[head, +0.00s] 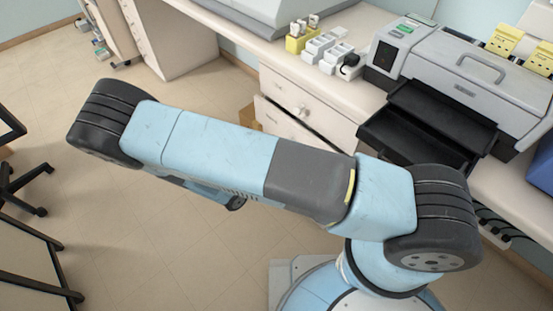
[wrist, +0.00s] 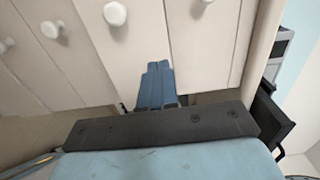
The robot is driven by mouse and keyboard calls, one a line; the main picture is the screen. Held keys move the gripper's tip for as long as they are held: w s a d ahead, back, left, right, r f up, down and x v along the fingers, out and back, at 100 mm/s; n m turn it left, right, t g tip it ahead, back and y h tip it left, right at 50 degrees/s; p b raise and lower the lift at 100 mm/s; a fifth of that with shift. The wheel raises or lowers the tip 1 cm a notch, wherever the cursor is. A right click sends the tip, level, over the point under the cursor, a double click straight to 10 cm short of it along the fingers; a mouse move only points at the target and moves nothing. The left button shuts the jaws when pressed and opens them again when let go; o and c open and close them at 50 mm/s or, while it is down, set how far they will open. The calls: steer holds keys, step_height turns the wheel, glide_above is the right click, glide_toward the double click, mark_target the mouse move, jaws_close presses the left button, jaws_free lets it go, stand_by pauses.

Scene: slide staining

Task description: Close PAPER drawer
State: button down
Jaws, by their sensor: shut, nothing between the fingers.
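A white drawer (head: 277,118) under the counter stands a little out in the head view, with a dark gap along its top edge. My arm hides its lower part. Another white drawer front (head: 285,85) is above it and looks flush. No PAPER label is readable. In the wrist view my gripper (wrist: 157,68) is shut and empty, its blue-grey fingers pointing toward white fronts with round knobs (wrist: 115,13). Contact with a front cannot be told.
A grey machine (head: 470,75) with an open black tray (head: 415,130) stands on the counter at right. White racks (head: 325,50) and a yellow holder (head: 300,40) stand beside it. A chair (head: 20,185) is at far left. The floor (head: 190,85) between is clear.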

mark_target(305, 137)
steer(key=x, duration=1)
